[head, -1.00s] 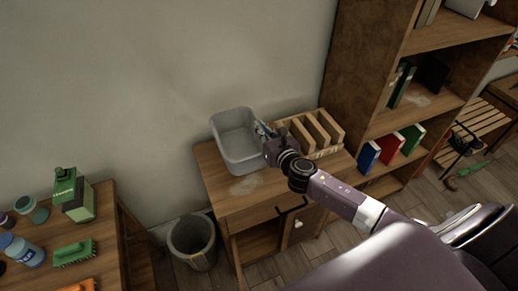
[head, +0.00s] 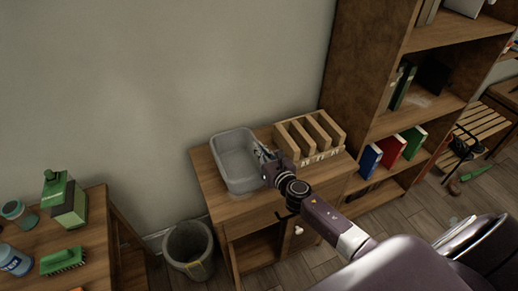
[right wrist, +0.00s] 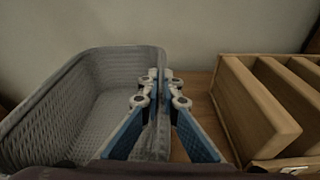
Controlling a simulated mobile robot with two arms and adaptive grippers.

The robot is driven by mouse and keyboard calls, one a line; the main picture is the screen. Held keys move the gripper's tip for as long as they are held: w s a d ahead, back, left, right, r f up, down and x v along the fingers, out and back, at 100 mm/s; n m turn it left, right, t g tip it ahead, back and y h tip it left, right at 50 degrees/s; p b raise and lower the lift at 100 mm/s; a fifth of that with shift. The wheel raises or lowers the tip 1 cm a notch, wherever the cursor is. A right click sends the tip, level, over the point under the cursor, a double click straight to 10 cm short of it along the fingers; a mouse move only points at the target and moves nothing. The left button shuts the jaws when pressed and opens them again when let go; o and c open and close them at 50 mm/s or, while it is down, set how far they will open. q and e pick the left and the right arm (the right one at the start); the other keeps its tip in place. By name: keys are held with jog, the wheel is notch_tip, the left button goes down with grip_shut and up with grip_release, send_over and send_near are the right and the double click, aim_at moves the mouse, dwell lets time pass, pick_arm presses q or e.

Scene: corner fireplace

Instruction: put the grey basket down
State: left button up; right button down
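The grey basket (head: 221,168) is an empty-looking open tub with woven sides, upright over the left part of the small wooden cabinet top (head: 203,176). It looks to be at the cabinet top, but I cannot tell whether its base fully touches. My right gripper (head: 263,153) is at the basket's right wall. In the right wrist view the gripper's fingers (right wrist: 160,76) straddle the rim and are closed on the wall of the basket (right wrist: 95,100). My left gripper is not in view.
A wooden rack with slots (head: 313,135) stands on the cabinet, right of the basket, with a narrow gap. A tall bookshelf (head: 362,60) is to the right. A bin (head: 188,250) stands on the floor at left. A table (head: 92,235) holds bottles and a green brush (head: 63,261).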

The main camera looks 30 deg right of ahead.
jog(key=shift+f, duration=0.25)
jog(key=c, duration=2.2)
grip_release()
jog(key=shift+o, duration=0.2)
jog(key=shift+r, duration=0.15)
jog(key=shift+r, duration=0.25)
jog(key=s, duration=0.3)
jog(key=s+r, duration=0.1)
jog(key=s, duration=0.6)
jog(key=shift+a+r, duration=0.25)
jog(key=shift+r, duration=0.05)
jog(key=shift+s+r, duration=0.25)
jog(key=shift+s, duration=0.6)
